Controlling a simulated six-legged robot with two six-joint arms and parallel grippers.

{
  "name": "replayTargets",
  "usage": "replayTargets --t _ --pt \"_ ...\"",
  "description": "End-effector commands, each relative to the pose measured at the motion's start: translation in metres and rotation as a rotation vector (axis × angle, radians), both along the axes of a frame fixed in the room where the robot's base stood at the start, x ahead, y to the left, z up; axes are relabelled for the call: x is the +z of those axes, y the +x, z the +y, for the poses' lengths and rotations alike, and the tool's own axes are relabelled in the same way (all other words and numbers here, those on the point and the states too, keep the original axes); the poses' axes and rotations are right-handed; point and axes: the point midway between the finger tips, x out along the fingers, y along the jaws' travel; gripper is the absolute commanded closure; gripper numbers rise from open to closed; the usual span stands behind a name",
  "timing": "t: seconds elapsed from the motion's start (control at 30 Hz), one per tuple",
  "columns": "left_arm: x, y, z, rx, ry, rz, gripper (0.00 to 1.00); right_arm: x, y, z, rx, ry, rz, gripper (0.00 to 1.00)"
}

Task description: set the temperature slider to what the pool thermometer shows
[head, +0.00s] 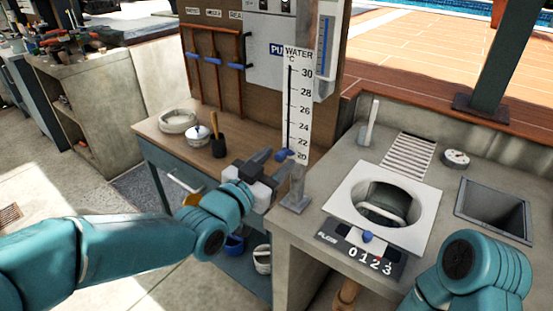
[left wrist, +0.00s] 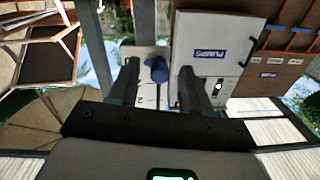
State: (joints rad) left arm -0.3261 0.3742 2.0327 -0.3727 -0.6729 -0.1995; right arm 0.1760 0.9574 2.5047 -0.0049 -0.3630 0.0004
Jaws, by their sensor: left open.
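The temperature slider is a white upright scale (head: 298,100) marked WATER °C, with numbers from 20 at the bottom to 30 near the top. Its blue knob (head: 284,154) sits low on the slot, near the 20 mark. My left gripper (head: 274,160) is open at the knob. In the left wrist view, the knob (left wrist: 158,70) shows between the fingertips (left wrist: 158,78); I cannot tell whether they touch it. A narrow board with a blue strip (head: 325,45), perhaps the thermometer, hangs behind the scale; its reading is too small to read. My right gripper is out of view.
A bench (head: 160,132) with bowls and a brush stands left of the scale. The grey counter (head: 345,150) at right holds a white-framed round opening (head: 425,200), a number plate (head: 360,254), a round gauge (head: 456,157) and a square recess (head: 495,205).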

Motion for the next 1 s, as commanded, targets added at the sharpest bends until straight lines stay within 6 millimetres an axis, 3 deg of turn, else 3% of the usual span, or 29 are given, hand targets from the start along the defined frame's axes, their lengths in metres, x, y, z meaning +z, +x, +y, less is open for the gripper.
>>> replayTargets --t 0.23,0.37,0.4,0.57,0.8,1.0 --pt "0.000 -0.001 0.001 0.001 -0.001 -0.001 0.55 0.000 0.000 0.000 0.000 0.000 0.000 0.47" --pt "0.000 0.000 0.001 0.001 -0.001 -0.001 0.97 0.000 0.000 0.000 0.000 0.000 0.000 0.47" --pt "0.000 0.000 0.000 0.001 -0.001 -0.001 1.00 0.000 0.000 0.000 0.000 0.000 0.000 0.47" --pt "0.003 0.001 0.000 0.001 -0.001 -0.002 1.00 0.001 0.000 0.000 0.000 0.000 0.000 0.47" --pt "0.035 0.002 -0.001 0.001 -0.003 -0.006 1.00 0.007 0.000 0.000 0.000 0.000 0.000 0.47" --pt "0.036 0.002 -0.001 0.000 -0.001 -0.001 1.00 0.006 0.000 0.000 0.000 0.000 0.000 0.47"
